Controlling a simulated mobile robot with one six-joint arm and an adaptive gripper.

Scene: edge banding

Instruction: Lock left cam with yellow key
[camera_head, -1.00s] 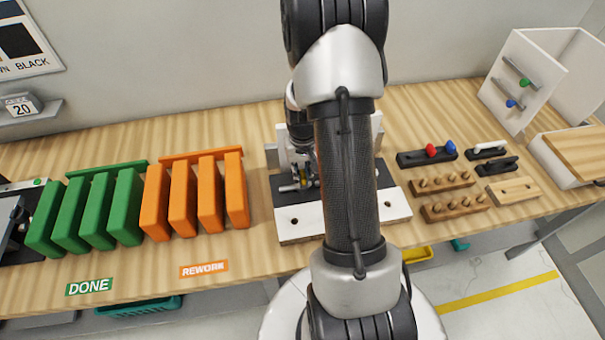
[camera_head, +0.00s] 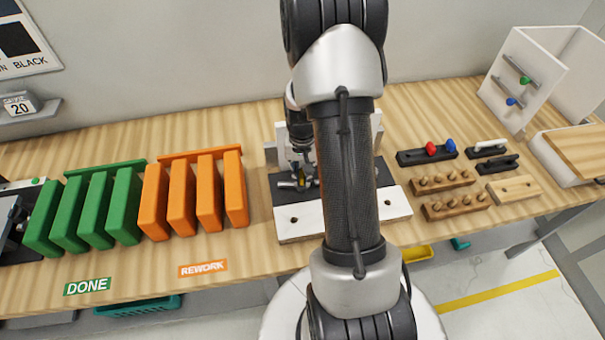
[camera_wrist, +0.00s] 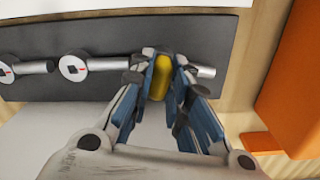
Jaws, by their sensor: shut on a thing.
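My gripper (camera_wrist: 165,75) is shut on the yellow key (camera_wrist: 157,80), which shows between its blue pads in the wrist view. In the head view the yellow key (camera_head: 301,177) is a small patch over the left part of the fixture. The left cam (camera_wrist: 203,71) is silver and mostly hidden behind the fingers; its end shows on the right in the wrist view. The key's tip is hidden, so I cannot tell how deeply it is seated. Two more silver cams with round, red-marked heads, a middle one (camera_wrist: 78,68) and a far one (camera_wrist: 12,68), lie along the dark strip.
The fixture (camera_head: 300,224) has a white front block. Orange panels (camera_head: 208,195) stand close on its left, with green panels (camera_head: 98,212) beyond. On the right are a dark holder with red and blue knobs (camera_head: 428,156) and wooden peg blocks (camera_head: 455,205).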

